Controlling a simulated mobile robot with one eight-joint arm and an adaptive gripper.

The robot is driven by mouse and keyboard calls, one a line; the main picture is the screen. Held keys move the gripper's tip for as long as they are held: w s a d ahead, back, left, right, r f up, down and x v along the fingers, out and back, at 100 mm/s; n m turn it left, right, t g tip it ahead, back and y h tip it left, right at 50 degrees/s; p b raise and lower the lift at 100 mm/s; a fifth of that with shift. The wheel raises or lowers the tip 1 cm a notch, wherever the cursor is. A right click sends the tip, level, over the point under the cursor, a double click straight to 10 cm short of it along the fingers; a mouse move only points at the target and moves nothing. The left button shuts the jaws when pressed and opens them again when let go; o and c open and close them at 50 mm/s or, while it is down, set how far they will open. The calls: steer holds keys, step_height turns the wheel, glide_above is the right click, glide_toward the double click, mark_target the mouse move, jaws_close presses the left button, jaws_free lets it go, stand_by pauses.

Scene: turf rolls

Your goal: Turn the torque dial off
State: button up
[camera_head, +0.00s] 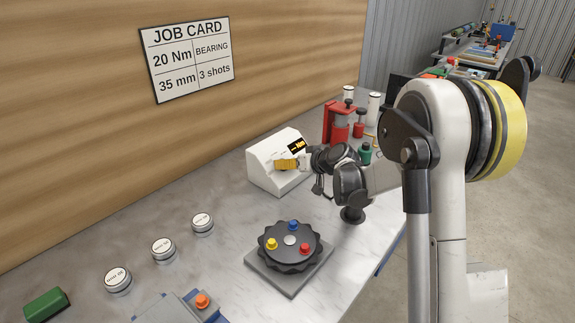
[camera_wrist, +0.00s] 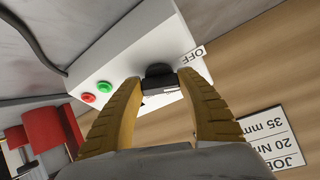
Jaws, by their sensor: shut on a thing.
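The white torque box (camera_head: 267,172) stands on the bench against the wooden wall, with a small dark display (camera_head: 298,145) showing "Nm" in yellow. In the wrist view the black torque dial (camera_wrist: 159,72) sits on the white box face (camera_wrist: 120,52), beside an OFF label (camera_wrist: 192,54). My gripper (camera_head: 284,164) is at the box front; its yellow fingers also show in the wrist view (camera_wrist: 161,84), closed on either side of the dial. The fingers hide part of the dial, and I cannot tell where its pointer stands. In the head view the dial is hidden by the gripper.
Green (camera_wrist: 104,88) and red (camera_wrist: 88,99) buttons sit on the box face near one finger. A black turntable (camera_head: 290,246) with coloured knobs lies in front. Red presses (camera_head: 338,122) stand behind my wrist. A job card (camera_head: 187,58) hangs on the wall. Round white-topped pieces (camera_head: 163,249) stand at left.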

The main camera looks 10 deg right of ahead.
stand_by(0.4)
steer(key=o, duration=1.2)
steer(key=shift+c, duration=0.2)
